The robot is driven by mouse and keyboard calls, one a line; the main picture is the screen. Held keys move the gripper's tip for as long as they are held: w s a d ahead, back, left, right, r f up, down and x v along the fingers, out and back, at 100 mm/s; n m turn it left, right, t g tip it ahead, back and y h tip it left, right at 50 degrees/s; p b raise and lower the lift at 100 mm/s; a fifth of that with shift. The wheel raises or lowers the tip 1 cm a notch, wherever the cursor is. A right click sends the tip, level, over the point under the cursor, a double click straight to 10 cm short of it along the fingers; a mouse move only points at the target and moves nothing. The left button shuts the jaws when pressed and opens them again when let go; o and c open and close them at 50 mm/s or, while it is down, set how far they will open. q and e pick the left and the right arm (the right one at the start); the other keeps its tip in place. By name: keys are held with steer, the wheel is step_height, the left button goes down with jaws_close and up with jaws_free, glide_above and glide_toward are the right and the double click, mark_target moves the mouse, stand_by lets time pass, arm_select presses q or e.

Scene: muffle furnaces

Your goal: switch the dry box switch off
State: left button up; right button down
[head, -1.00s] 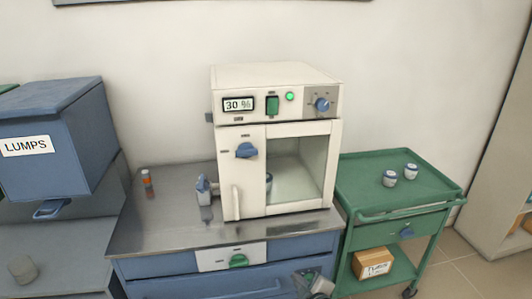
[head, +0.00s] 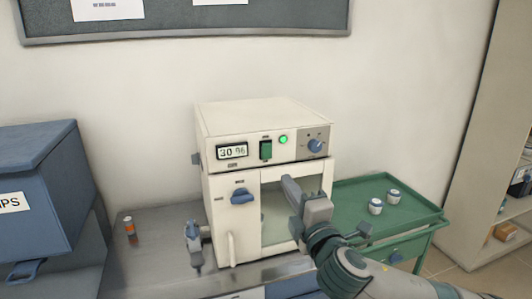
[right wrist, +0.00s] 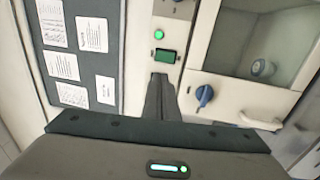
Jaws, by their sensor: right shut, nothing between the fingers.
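The dry box (head: 265,118) is a cream cabinet on the metal bench. Its front panel carries a display reading 30 %, a green rocker switch (head: 265,150), a lit green lamp (head: 283,140) and a blue dial (head: 315,146). The switch also shows in the right wrist view (right wrist: 166,57), beside the lit lamp. My right gripper (head: 287,181) is shut and empty, in front of the door window, below and right of the switch. In the right wrist view its fingertips (right wrist: 160,78) point at the switch, with contact not visible. My left gripper is not in view.
The door has a blue knob (head: 243,196) and a pale handle (head: 231,249). A blue-grey device (head: 193,240) and an orange vial (head: 130,228) stand left on the bench. A green cart (head: 350,190) with two jars stands right. A blue bin (head: 40,190) is far left.

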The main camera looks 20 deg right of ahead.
stand_by(0.3)
steer(key=p, duration=0.5)
glide_toward(266, 148)
steer(key=w, duration=0.2)
steer(key=w+r, duration=0.1)
steer(key=w, duration=0.1)
steer(key=shift+w, duration=0.25)
steer(key=shift+w+a+f+p, duration=0.1)
steer(key=shift+w+p, duration=0.35)
steer(key=shift+w, duration=0.5)
steer(key=shift+w, duration=0.1)
